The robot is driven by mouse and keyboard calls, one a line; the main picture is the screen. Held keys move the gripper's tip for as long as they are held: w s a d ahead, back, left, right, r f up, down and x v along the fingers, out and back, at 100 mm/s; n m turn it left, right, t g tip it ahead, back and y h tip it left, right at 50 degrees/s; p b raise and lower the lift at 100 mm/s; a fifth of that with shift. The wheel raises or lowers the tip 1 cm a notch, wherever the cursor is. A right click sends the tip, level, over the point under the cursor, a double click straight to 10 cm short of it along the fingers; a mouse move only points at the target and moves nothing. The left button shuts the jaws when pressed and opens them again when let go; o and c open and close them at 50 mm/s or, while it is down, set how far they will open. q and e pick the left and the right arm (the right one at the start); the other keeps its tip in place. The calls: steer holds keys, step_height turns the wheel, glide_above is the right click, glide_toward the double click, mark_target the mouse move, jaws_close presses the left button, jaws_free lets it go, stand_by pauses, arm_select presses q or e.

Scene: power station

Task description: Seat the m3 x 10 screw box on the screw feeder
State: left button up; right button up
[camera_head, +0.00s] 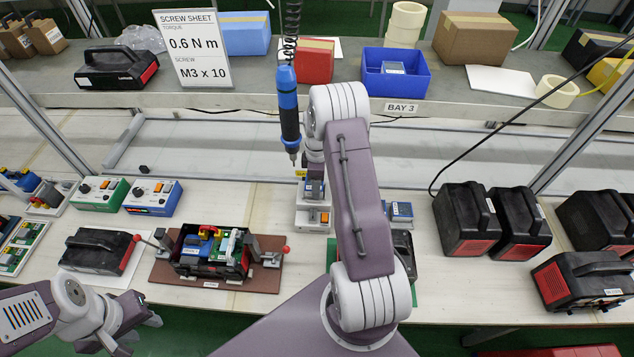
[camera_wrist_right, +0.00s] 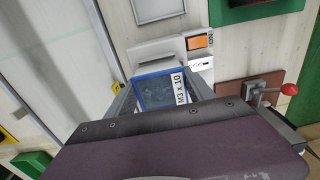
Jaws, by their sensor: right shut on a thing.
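The screw box (camera_wrist_right: 158,93) is a small blue open-topped box with a white "M3 x 10" label in the right wrist view. My right gripper (camera_wrist_right: 163,98) is shut on it, one finger on each side. The white screw feeder (camera_wrist_right: 165,56) with an orange display is directly beside the box. In the head view the box (camera_head: 314,188) appears above the feeder (camera_head: 312,216), partly hidden by my right arm. I cannot tell whether the box touches the feeder. My left gripper (camera_head: 138,332) is empty, its fingers apart, near the table's front left edge.
A blue screwdriver (camera_head: 288,105) hangs just left of my right arm. Another small blue box (camera_head: 400,212) stands right of the feeder, and a blue bin (camera_head: 408,86) sits on the shelf. An open device in a brown fixture (camera_head: 157,277) lies left. Black cases (camera_head: 466,220) stand right.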

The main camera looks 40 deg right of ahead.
steer(key=shift+f+b, duration=0.35)
steer(key=shift+f, duration=0.2)
stand_by(0.4)
steer(key=o, duration=1.5)
steer(key=shift+o, duration=1.4)
step_height(320, 180, up, 7)
steer(key=p, duration=0.6)
steer(key=shift+r, duration=0.15)
